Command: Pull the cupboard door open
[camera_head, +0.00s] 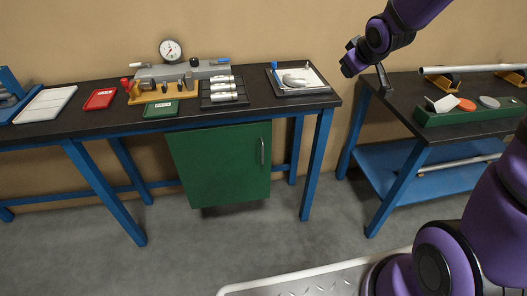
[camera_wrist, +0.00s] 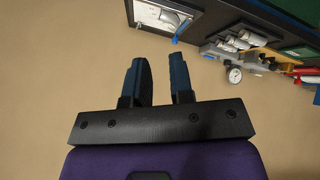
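The green cupboard door (camera_head: 222,165) hangs under the left workbench in the head view and looks shut. Its upright metal handle (camera_head: 262,151) is near the right edge of the door. The handle does not show in the wrist view.
The left workbench (camera_head: 60,128) has blue legs and carries a dial gauge (camera_head: 171,50), trays and metal cylinders (camera_head: 222,89). The right bench (camera_head: 400,100) carries a green tray (camera_head: 465,115). The grey floor before the door is clear.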

